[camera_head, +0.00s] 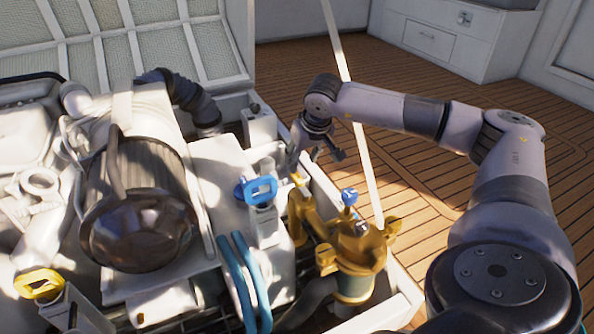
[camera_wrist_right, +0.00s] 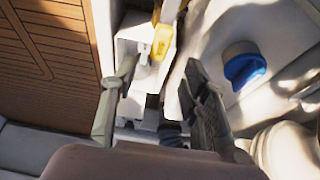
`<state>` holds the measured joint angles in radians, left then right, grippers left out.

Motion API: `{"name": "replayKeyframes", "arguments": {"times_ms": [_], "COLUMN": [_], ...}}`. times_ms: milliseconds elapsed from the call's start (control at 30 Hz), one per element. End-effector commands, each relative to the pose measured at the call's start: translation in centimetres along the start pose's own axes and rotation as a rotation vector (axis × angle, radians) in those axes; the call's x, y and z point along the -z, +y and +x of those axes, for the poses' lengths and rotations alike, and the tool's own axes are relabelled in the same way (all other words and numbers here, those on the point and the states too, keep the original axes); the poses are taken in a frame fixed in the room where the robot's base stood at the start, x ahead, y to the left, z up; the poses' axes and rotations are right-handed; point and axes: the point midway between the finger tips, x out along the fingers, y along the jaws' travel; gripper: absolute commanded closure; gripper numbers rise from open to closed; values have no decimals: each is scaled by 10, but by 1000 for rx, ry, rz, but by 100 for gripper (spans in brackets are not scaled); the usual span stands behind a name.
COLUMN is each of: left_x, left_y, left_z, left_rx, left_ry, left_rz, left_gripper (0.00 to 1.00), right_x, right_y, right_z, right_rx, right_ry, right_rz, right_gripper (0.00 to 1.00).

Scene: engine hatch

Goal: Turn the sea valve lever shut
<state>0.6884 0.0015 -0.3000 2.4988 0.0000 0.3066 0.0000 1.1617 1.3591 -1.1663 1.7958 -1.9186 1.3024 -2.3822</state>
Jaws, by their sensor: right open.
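A small yellow lever (camera_head: 298,181) sits at the top of the brass pipework on the right side of the engine bay. I take it to be the sea valve lever. In the right wrist view a yellow handle (camera_wrist_right: 162,41) lies just beyond the fingertips, between their lines. My right gripper (camera_head: 318,153) hangs a little above the lever, pointing down. It is open and empty; both fingers show apart in the right wrist view (camera_wrist_right: 160,75). I cannot tell the exact gap to the lever. My left gripper is not in view.
A brass strainer housing (camera_head: 352,252) with a blue knob (camera_head: 349,197) stands close by. A blue handle (camera_head: 257,191), blue hoses (camera_head: 245,283) and the engine (camera_head: 140,215) are to the left. A thin white pole (camera_head: 357,120) rises behind my right gripper. Wooden deck lies beyond.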

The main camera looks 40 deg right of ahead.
Motion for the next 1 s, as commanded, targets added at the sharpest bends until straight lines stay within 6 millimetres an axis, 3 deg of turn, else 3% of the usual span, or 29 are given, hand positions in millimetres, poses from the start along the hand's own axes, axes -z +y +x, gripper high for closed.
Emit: {"name": "replayKeyframes", "arguments": {"times_ms": [33,200,400,867,1000], "left_x": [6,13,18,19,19], "left_y": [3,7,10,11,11], "left_z": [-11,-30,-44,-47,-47], "left_rx": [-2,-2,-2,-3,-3], "left_ry": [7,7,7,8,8], "left_rz": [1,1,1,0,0], "left_gripper": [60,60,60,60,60], "right_x": [-3,-3,-1,0,0], "right_y": [0,0,0,0,0], "right_z": [18,53,79,87,87], "right_rx": [0,0,1,1,1], "right_ry": [0,-1,0,0,0], "right_rz": [1,1,1,0,0], "right_gripper": [58,58,58,58,68]}}
